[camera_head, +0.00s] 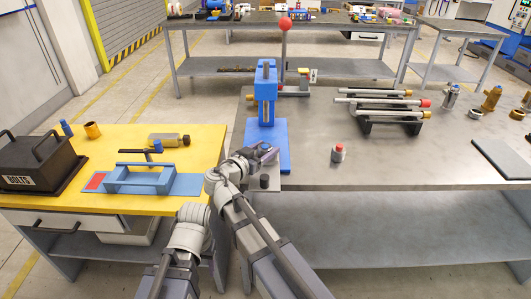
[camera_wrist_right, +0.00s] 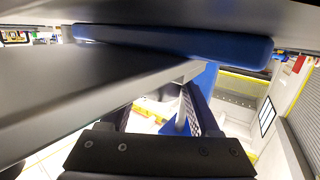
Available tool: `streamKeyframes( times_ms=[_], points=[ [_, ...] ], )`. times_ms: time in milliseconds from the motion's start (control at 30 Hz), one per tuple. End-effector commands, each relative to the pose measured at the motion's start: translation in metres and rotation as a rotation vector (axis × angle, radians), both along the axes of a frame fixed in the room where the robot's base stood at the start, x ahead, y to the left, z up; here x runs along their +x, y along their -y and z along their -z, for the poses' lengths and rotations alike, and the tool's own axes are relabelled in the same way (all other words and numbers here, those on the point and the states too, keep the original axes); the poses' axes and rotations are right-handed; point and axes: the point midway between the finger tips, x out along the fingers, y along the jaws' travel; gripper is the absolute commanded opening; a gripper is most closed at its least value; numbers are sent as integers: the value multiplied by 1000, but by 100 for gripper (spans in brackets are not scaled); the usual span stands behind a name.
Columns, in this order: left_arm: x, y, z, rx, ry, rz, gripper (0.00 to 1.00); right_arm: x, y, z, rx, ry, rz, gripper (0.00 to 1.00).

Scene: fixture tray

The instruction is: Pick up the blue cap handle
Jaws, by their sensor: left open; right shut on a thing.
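My right gripper (camera_head: 265,155) is shut and hangs over the blue base of the press, at the near-left corner of the grey table. In the right wrist view, a dark blue rounded bar (camera_wrist_right: 175,42), apparently the blue cap handle, lies across the top, above the gripper (camera_wrist_right: 160,115). The contact with the fingers is not clear in either view. A dark T-shaped piece with a small blue upright cap (camera_head: 158,146) stands on the yellow table. My left arm comes in at the bottom; its gripper cannot be made out.
A blue press (camera_head: 266,90) with a red-ball lever stands just behind my right gripper. A red-topped part (camera_head: 338,152) and a rack of tubes (camera_head: 385,108) are to the right. The yellow table holds a blue fixture (camera_head: 140,180) and a black bolts box (camera_head: 40,163).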

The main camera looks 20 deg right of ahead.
Motion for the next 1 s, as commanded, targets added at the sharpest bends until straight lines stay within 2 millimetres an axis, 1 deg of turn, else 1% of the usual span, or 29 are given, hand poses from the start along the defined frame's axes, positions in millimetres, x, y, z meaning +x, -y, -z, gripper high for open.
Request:
streamKeyframes(
  times_ms=[367, 533, 667, 767, 1000],
  points=[
    [0, 0, -2, 0, 0, 0, 62, 0, 0, -2, 0, 0, 0, 0],
    [0, 0, -11, 0, 0, 0, 62, 0, 0, -11, 0, 0, 0, 0],
    [0, 0, -25, 0, 0, 0, 62, 0, 0, -25, 0, 0, 0, 0],
    [0, 0, -39, 0, 0, 0, 62, 0, 0, -39, 0, 0, 0, 0],
    [0, 0, -78, 0, 0, -1, 62, 0, 0, -78, -1, 1, 0, 0]
  ],
)
